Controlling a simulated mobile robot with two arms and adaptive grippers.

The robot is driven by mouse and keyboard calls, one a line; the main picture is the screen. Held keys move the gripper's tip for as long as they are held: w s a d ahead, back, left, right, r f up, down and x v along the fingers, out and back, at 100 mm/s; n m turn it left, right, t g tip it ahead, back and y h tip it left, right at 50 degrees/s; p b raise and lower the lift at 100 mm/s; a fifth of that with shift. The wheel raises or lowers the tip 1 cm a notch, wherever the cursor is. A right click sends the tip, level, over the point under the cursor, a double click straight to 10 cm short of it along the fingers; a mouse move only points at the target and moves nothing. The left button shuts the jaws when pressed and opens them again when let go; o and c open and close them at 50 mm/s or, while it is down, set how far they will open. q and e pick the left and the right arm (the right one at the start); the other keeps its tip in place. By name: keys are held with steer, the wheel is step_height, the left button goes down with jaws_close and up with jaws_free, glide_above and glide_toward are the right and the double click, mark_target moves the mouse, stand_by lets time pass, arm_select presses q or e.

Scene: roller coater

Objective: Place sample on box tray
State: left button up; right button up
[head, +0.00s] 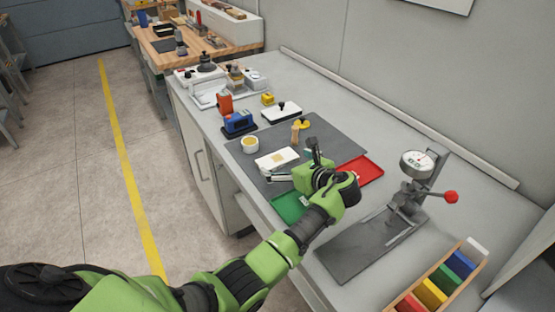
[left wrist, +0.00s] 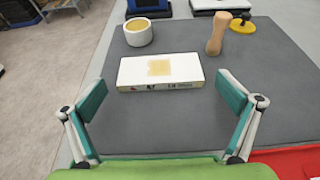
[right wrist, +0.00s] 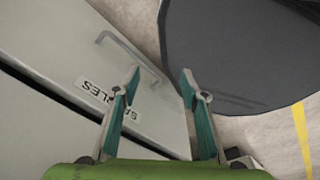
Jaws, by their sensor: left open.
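The sample looks to be a white block (left wrist: 160,72) with a tan square on top, lying flat on the grey mat; it also shows in the head view (head: 277,158). My left gripper (head: 294,164) is open, and in the left wrist view its fingers (left wrist: 162,98) stand apart on the near side of the block, with nothing between them. A red tray (head: 362,171) and a green tray (head: 290,207) lie at the mat's near edge, partly hidden by my left arm. I cannot tell which is the box tray. My right gripper (right wrist: 160,85) is open and empty near a cabinet front.
A white cup (head: 249,145), a wooden peg-like piece (head: 295,134) and a yellow piece (head: 303,123) are on or near the mat (left wrist: 135,133). A gauge press (head: 408,195) and a box of coloured blocks (head: 437,287) stand to the right.

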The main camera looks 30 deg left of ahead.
mark_target(278, 159)
arm_select(q)
steer(key=x, duration=0.3)
steer(key=shift+w+a+f, duration=0.15)
steer(key=shift+a+f, duration=0.05)
steer(key=shift+a, duration=0.1)
steer(key=c, duration=1)
steer(key=shift+r, duration=0.1)
